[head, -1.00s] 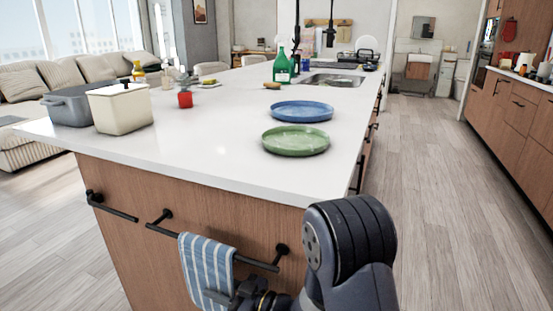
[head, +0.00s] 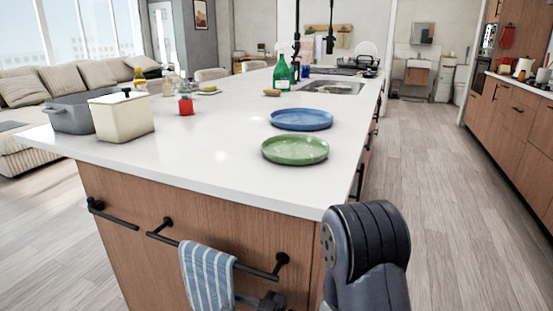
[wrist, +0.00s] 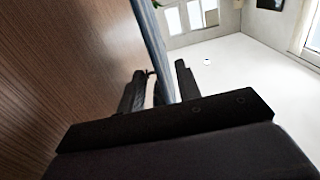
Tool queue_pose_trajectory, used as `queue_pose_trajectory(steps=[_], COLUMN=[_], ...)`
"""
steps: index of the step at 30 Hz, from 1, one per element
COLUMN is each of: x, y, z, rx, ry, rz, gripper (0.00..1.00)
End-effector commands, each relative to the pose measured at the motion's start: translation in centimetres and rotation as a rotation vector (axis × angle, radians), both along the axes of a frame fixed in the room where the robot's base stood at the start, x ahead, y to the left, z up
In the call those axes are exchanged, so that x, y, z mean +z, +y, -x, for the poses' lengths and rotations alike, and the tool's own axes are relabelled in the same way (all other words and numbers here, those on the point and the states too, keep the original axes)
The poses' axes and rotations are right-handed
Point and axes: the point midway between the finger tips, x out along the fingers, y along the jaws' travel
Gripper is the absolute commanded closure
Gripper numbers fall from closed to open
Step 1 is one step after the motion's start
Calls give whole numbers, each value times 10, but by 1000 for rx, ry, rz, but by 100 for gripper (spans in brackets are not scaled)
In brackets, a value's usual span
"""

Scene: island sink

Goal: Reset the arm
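My arm (head: 366,255) shows at the lower right in the head view, in front of the island's near right corner. My gripper (wrist: 158,82) is open in the wrist view, its two dark fingers standing apart. A blue-and-white striped towel (head: 208,277) hangs over the black bar on the island front. Its edge shows in the wrist view (wrist: 152,40), beyond and between the fingers; I cannot tell whether they touch it. In the head view only a small dark part of the gripper shows, just right of the towel at the bottom edge.
The wooden island front (wrist: 60,75) is close on the left in the wrist view. A green plate (head: 295,150), a blue plate (head: 302,119) and a cream pot (head: 122,117) stand on the white countertop (head: 190,160). Open floor (head: 450,210) lies to the right.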

Motion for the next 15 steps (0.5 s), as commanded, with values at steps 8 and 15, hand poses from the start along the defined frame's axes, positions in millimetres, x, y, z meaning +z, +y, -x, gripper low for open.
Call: queue_pose_trajectory(steps=[8,15], x=[1,-1], y=[-41,-44], z=[17,21], rx=[-4,7], ry=[0,-2], rz=[0,0], gripper=[68,68])
